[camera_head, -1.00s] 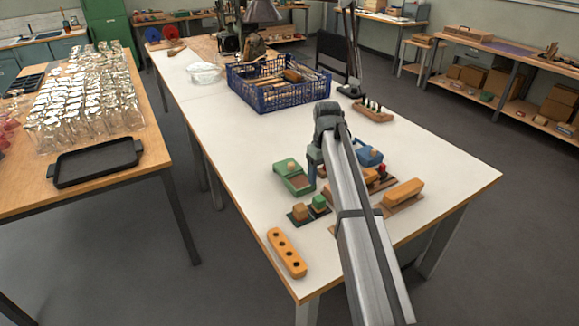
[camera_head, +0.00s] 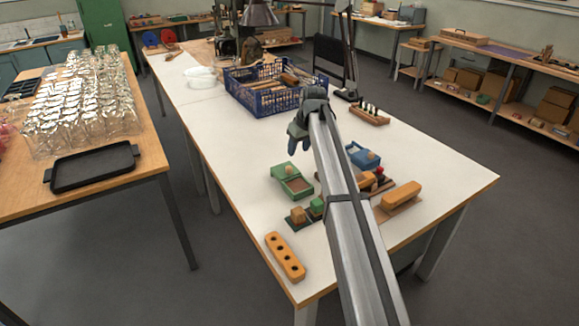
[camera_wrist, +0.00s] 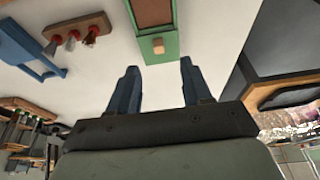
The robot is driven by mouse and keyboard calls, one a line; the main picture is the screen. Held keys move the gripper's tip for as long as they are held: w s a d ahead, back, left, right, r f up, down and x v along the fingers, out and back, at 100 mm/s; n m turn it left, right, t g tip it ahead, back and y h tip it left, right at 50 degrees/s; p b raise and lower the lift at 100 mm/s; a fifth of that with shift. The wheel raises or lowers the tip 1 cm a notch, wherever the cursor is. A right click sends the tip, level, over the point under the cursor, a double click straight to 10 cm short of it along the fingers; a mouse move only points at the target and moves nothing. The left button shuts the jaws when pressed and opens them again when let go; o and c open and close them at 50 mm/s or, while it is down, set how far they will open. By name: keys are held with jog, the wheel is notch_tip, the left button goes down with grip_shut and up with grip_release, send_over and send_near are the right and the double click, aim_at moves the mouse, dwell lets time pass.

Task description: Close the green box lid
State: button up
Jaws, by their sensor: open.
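The green box (camera_head: 300,187) sits on the white table in the head view, with its brown inside partly uncovered. Its green lid (camera_head: 282,171), with a small wooden knob, is at the far left end of the box. The wrist view shows the green box (camera_wrist: 173,22) at the top, its brown inside framed in green and the wooden knob (camera_wrist: 158,46) at the near end. My gripper (camera_head: 297,143) is above the table, beyond the box, apart from it. Its two blue fingers (camera_wrist: 158,70) are open and empty, pointing towards the knob end.
Close to the box are a blue box (camera_head: 363,156), an orange block on a board (camera_head: 402,196) and small wooden and green blocks (camera_head: 298,215). An orange block with holes (camera_head: 285,257) lies nearer. A blue crate (camera_head: 280,103) stands behind. The table's left side is clear.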

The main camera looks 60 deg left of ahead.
aim_at(289, 167)
jog(key=shift+y, duration=0.4)
jog(key=x, duration=0.4)
jog(key=a+x, duration=0.1)
jog(key=x, duration=0.9)
jog(key=shift+w+a+r, duration=0.25)
jog(key=shift+w+r, duration=0.05)
jog(key=shift+r, duration=0.05)
jog(key=shift+c, duration=0.2)
grip_shut()
jog(key=shift+d, duration=0.1)
